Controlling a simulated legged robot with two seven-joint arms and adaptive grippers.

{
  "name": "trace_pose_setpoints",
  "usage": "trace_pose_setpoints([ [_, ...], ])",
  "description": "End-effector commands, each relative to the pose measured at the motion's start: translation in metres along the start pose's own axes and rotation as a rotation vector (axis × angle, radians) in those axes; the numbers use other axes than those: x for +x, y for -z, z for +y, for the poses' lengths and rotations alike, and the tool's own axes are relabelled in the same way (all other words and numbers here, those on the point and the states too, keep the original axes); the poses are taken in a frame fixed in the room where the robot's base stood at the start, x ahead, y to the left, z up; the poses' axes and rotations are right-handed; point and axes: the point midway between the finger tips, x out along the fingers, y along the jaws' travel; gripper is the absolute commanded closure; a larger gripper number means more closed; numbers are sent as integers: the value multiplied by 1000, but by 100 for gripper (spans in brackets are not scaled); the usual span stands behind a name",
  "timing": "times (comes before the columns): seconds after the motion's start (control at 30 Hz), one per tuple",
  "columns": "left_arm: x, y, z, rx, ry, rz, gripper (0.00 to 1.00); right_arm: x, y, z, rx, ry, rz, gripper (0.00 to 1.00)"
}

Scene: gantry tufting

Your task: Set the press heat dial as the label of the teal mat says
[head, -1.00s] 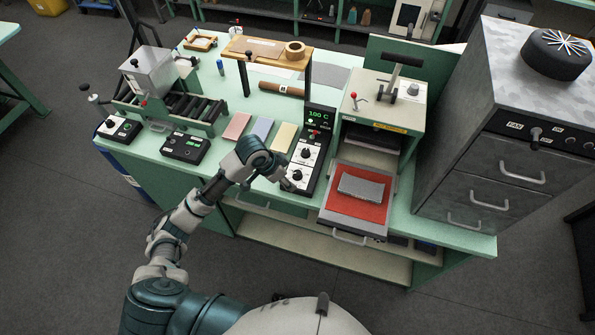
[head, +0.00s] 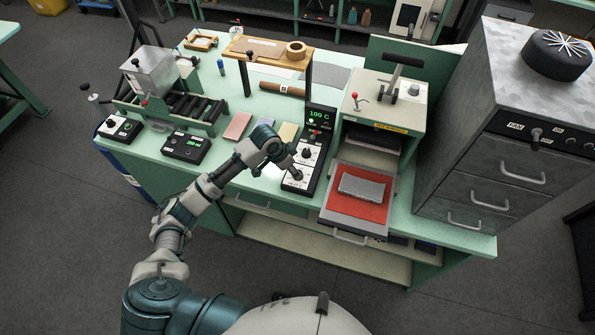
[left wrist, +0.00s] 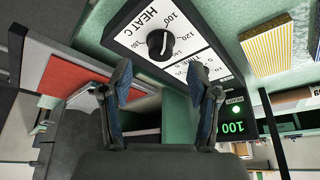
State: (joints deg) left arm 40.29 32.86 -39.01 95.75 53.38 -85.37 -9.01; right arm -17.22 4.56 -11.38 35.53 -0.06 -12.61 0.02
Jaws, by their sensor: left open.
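The heat dial (left wrist: 158,44) is a black knob on a white plate marked HEAT C in the left wrist view, with a scale from 100 upward. In the head view the left gripper (head: 293,168) is over the lower dial. I cannot make out a teal mat or its label. My right gripper is not in view.
The press (head: 384,100) stands right of the box, its pulled-out tray holding a red pad (head: 345,208) and a grey block (head: 362,188). Pink (head: 237,126) and yellow (head: 287,132) mats lie to the left. A grey cabinet (head: 490,150) stands at right.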

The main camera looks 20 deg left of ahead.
Motion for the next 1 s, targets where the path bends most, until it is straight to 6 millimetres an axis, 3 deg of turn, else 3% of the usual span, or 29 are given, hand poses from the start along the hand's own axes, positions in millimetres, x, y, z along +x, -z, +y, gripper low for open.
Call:
trace_pose_setpoints([
  [0.23,37,0,0,-1,0,-1,39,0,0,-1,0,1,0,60],
  [0.63,45,0,0,0,2,0,39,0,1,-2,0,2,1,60],
  [0.87,45,0,0,0,1,0,97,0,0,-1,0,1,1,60],
  [1.0,45,0,0,1,1,0,99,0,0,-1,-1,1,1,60],
])
